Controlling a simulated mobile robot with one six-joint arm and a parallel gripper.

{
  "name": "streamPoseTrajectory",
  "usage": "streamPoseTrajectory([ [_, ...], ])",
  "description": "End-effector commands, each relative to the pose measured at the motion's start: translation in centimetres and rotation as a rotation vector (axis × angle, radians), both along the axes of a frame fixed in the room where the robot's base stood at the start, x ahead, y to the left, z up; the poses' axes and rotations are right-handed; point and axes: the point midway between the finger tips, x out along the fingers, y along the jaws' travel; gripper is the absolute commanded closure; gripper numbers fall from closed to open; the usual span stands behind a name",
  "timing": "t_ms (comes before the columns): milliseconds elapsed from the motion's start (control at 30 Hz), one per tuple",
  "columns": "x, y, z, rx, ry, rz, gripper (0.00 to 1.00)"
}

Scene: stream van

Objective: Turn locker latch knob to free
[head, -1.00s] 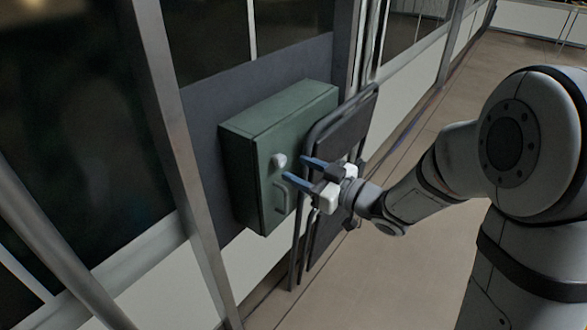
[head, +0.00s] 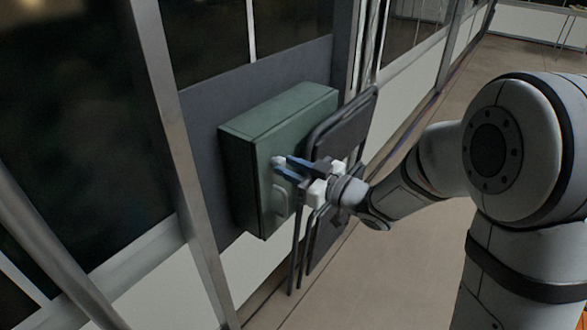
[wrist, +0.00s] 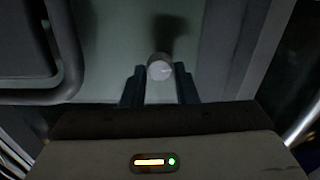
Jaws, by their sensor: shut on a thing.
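The green locker (head: 280,110) hangs on a dark grey wall panel, with its door shut. Its pale round latch knob (head: 276,160) is on the door front, partly hidden by my fingers. My gripper (head: 282,164) is at the knob, its blue fingers shut on it. In the wrist view the knob (wrist: 159,67) shows between the dark fingertips of my gripper (wrist: 160,76), with a faint pale mark on its face. I cannot tell which way the knob is turned. A pull handle (head: 281,199) sits below the knob on the door.
A dark folded item with a tubular frame (head: 345,125) leans close by the locker's right side, near my wrist; it also fills the upper left of the wrist view (wrist: 25,40). A metal post (head: 172,130) stands left of the locker. The floor (head: 420,270) at right is open.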

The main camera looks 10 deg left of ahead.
Motion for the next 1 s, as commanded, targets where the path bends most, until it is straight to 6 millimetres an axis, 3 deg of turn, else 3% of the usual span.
streamPoseTrajectory([
  [100, -0.17, 0.10, -0.07, -0.001, 0.001, 0.005, 0.96],
  [600, -0.27, 0.19, -0.11, 0.032, 0.083, 0.008, 0.96],
  [633, -0.28, 0.19, -0.12, 0.032, 0.083, 0.009, 0.73],
  [900, -0.20, 0.17, -0.08, 0.032, 0.082, 0.007, 0.52],
  [1000, -0.18, 0.16, -0.06, 0.033, 0.082, 0.006, 0.52],
])
